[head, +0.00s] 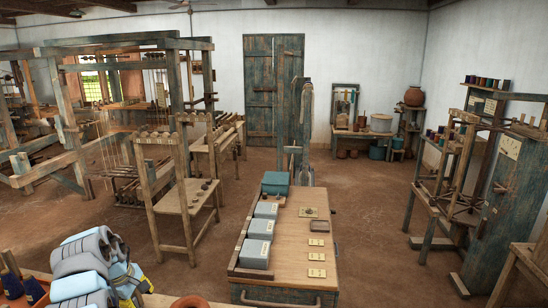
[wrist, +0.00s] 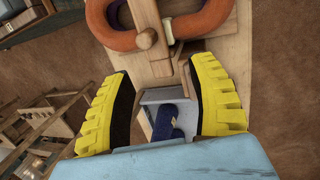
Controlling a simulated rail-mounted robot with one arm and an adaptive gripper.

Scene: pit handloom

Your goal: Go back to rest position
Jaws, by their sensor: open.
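My gripper (head: 137,284) is at the lower left in the head view, folded in by my blue-grey arm links, above a wooden bench top. In the wrist view my gripper (wrist: 162,92) has its two yellow, black-padded fingers wide apart, with nothing held between them. Below and between the fingers, a dark blue spool-like piece (wrist: 166,120) with a pale mark lies in or on a small grey holder (wrist: 158,96). I cannot tell whether the fingers touch anything. The lower part of the holder is hidden by my gripper body.
An orange ring-like part (wrist: 205,22) with a wooden bar lies ahead of the fingers. Dark blue spools (head: 33,290) stand at lower left. A wooden cabinet (head: 300,240) bearing grey boxes is right of my arm. The loom (head: 180,90) stands behind; brown floor (head: 380,220) lies clear at right.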

